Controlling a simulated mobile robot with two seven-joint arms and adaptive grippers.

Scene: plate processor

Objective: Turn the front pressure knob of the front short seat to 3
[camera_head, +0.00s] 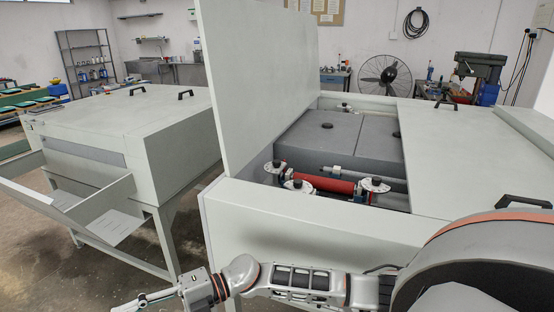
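Several black pressure knobs on pale round dials sit in the open bay of the right-hand plate processor (290,220). One knob (276,163) is at the bay's left corner, one (297,184) is nearer the front, and one (374,181) is right of a red roller (335,186). Another knob (345,106) is at the far side. Dial markings are too small to read. A gripper (140,301), apparently my right, is at the bottom left edge, partly cut off, in front of the machine and away from the knobs. My other gripper is out of view.
A raised lid panel (262,85) stands upright left of the bay. Grey covers (325,130) fill its rear. A flat lid (465,150) with black handles covers the right side. A second processor (130,120) stands left, with floor between.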

